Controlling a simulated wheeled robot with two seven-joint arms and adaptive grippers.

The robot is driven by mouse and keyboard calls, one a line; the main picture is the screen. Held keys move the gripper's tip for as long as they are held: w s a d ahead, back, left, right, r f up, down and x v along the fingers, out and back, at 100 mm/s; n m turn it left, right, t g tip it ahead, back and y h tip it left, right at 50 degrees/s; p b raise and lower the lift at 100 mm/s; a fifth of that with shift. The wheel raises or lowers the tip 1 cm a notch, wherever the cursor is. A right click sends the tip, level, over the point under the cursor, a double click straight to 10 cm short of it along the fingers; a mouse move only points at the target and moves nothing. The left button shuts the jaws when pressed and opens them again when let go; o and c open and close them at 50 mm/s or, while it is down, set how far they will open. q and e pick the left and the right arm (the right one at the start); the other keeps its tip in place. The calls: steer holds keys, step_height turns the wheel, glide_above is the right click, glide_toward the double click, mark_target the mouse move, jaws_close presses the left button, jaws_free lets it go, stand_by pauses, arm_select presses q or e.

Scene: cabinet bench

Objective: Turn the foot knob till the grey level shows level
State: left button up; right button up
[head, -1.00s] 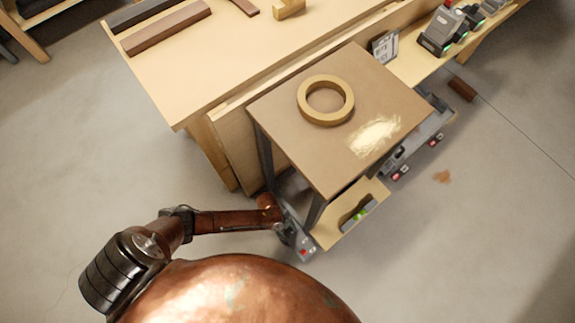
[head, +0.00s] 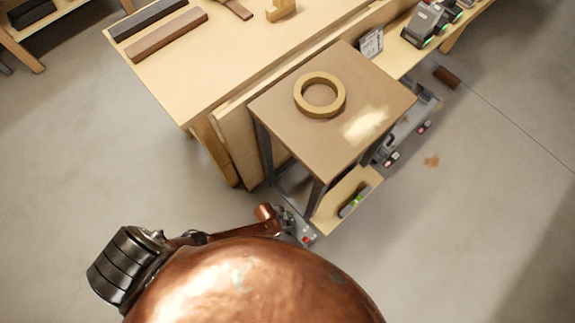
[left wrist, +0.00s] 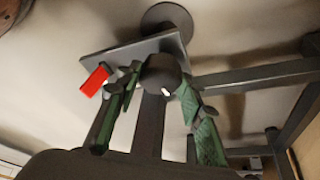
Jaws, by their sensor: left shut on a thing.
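The foot knob (left wrist: 162,70) is dark and round with a small white mark. In the left wrist view it sits between the green-padded fingers of my left gripper (left wrist: 159,84), which is shut on it. A grey plate (left wrist: 135,52) with a red tab (left wrist: 95,82) and a round foot disc (left wrist: 166,18) are beyond the knob. In the head view my left gripper (head: 289,226) is low by the near leg of the stand, and the knob is hard to make out there. The grey level (head: 355,206), with a green vial, lies on the stand's lower shelf; its bubble is too small to read.
The stand's brown top (head: 285,108) carries a tan ring (head: 320,76). A long wooden bench (head: 160,80) stands behind, with dark bars on it. Other red-tabbed feet (head: 391,160) show at the right.

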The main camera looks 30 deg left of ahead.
arm_select(q)
steer(key=n+t+p, duration=0.1)
steer(key=n, duration=0.2)
steer(key=shift+d+r+y, duration=0.1)
steer(key=shift+d+y, duration=0.05)
steer(key=shift+y, duration=0.25)
steer(key=shift+n, duration=0.3)
arm_select(e)
steer(key=f, duration=0.1)
steer(key=s+d+f, duration=0.1)
steer(key=f, duration=0.1)
steer(key=s+f, duration=0.1)
steer(key=f, duration=0.1)
steer(key=shift+d, duration=0.15)
arm_select(q)
steer(key=o, duration=1.2)
steer(key=shift+c, duration=0.2)
steer(key=v, duration=1.2)
